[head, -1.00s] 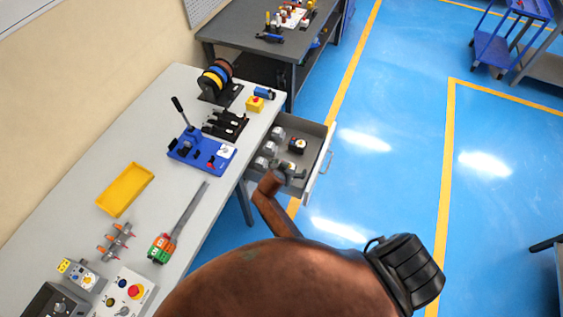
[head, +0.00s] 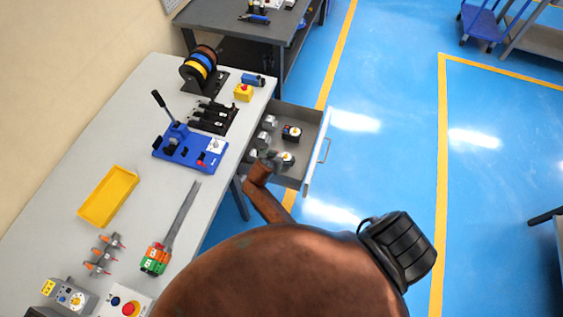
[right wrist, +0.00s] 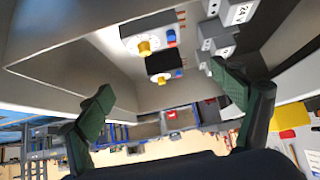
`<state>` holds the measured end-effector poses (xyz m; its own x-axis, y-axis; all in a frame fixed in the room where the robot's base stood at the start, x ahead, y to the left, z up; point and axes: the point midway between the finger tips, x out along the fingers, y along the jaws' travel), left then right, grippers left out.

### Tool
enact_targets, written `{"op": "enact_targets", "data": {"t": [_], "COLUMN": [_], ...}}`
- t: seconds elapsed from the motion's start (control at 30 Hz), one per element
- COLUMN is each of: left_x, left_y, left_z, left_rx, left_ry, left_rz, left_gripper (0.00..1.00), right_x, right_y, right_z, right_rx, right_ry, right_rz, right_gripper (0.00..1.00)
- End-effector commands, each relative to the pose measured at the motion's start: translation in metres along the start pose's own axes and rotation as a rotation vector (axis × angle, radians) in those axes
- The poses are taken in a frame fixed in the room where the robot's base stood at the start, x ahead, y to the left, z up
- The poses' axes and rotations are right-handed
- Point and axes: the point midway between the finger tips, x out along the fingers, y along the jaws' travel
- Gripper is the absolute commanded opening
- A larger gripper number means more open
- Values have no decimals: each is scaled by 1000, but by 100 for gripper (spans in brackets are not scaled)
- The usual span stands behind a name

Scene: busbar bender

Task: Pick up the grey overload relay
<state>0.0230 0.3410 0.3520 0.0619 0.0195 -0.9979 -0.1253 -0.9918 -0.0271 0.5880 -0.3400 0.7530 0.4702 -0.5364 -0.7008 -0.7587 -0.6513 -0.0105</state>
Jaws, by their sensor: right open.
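The grey overload relay (head: 286,159) sits in the open drawer, at the near end in the head view, with a pale round dial on its face. In the right wrist view a relay with a white face and yellow knob (right wrist: 150,36) looks like the same one. My right gripper (head: 268,160) is just left of the relay in the head view, partly hidden by my arm. In the right wrist view its two fingers (right wrist: 168,95) are wide apart with nothing between them. My left gripper is out of view.
A black relay (head: 292,132) lies beyond the grey one. Several grey blocks (head: 268,122) line the drawer's left side. The drawer's walls (head: 313,165) surround these parts. The workbench (head: 135,150) beside it holds a blue bender (head: 190,150) and a yellow tray (head: 108,196).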

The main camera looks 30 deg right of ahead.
Motion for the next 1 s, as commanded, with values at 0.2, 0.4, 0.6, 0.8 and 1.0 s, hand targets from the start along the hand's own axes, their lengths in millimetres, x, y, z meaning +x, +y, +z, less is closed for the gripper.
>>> {"op": "enact_targets", "data": {"t": [0.2,0.4,0.6,0.8,1.0], "left_x": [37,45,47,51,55], "left_y": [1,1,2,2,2], "left_z": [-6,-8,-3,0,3], "left_rx": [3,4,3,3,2], "left_ry": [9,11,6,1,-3], "left_rz": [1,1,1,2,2], "left_gripper": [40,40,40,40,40], "right_x": [30,43,63,91,111], "right_y": [4,4,5,4,3], "right_z": [33,38,37,37,38], "right_rx": [-5,-8,-8,-10,-7], "right_ry": [-8,-8,-9,-7,-9], "right_rz": [9,11,11,12,10], "right_gripper": [87,87,87,87,87]}}
